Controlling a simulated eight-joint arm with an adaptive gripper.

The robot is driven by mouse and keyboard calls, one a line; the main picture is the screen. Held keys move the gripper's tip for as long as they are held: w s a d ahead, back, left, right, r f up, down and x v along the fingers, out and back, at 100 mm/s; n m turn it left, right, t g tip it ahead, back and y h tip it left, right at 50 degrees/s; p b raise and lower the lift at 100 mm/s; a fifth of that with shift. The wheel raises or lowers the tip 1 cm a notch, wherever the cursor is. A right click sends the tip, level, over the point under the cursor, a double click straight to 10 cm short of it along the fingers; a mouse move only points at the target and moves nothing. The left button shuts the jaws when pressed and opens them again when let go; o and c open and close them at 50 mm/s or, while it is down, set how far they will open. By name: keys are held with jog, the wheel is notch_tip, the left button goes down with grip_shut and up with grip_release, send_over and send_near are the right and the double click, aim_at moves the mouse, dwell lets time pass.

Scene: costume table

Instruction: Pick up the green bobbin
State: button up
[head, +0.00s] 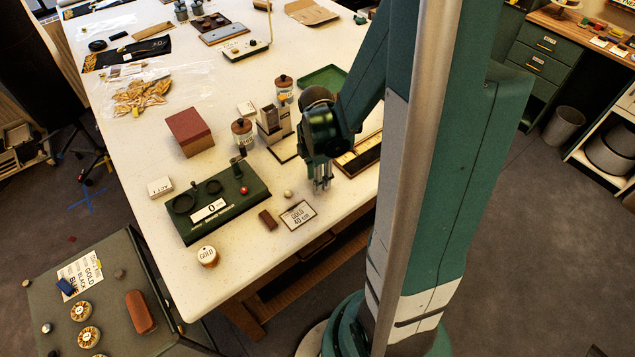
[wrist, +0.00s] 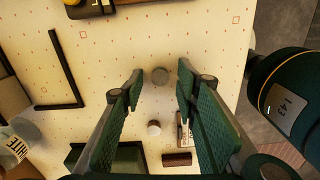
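How high the fingertips are above the table cannot be told.
A small whitish round piece (head: 288,194), a "GOLD 40 cm" card (head: 298,214) and a brown block (head: 268,220) lie close by. A green device (head: 220,205) reading "0" stands to the left.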

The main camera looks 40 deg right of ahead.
jog(key=c, duration=0.8)
jog(key=shift+o, duration=0.2)
jog(key=shift+r, duration=0.15)
notch_tip(320, 180, up, 10)
jog(key=p, duration=0.1)
dwell(0.5)
dwell(0.5)
